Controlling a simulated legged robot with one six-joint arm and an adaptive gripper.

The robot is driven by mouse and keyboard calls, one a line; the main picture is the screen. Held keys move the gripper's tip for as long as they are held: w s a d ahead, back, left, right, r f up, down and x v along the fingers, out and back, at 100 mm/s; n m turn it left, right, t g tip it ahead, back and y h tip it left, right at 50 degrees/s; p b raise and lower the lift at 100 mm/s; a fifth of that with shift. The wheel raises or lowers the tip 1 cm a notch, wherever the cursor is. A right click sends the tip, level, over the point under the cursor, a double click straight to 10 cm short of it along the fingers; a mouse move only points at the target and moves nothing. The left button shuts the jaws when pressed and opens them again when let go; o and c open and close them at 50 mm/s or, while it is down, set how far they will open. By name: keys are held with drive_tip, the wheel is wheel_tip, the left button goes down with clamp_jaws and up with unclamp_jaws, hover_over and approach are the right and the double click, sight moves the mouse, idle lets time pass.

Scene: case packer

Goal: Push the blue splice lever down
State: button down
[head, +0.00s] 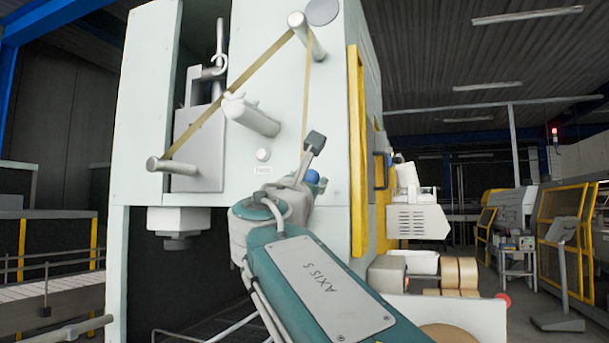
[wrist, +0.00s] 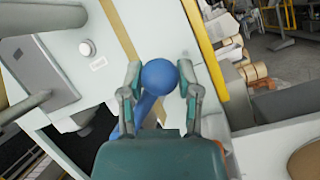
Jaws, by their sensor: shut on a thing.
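The blue splice lever has a round blue ball knob (wrist: 159,76) on a blue arm (wrist: 128,113) in the wrist view. My gripper (wrist: 159,82) is shut on the knob, with one finger on each side of it. In the head view the blue knob (head: 312,177) shows small beside my wrist, on the front of the pale machine. Most of the lever is hidden there behind my arm.
The pale machine panel (head: 215,95) carries rollers (head: 250,115) with a brown tape web (head: 240,70) strung between them. A white button (head: 263,155) sits left of the lever. A yellow-framed door (head: 357,150) and a shelf with brown rolls (head: 458,273) are to the right.

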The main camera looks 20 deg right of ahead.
drive_tip(key=f+m, duration=0.1)
drive_tip(key=m, duration=0.1)
drive_tip(key=f+m+g+h, duration=0.1)
drive_tip(key=m, duration=0.1)
drive_tip(key=d+f+m+g+h, duration=0.1)
drive_tip(key=m, duration=0.1)
drive_tip(key=shift+s, duration=0.3)
drive_tip(key=shift+f+m+g+h, duration=0.35)
drive_tip(key=shift+f+m+g, duration=0.1)
drive_tip(key=shift+m, duration=0.4)
drive_tip(key=shift+f+m+g+h, duration=0.35)
drive_tip(key=shift+m+g, duration=0.1)
drive_tip(key=shift+m, duration=0.4)
drive_tip(key=shift+d+f, duration=0.1)
drive_tip(key=shift+c, duration=1.5)
unclamp_jaws()
drive_tip(key=shift+s, duration=0.1)
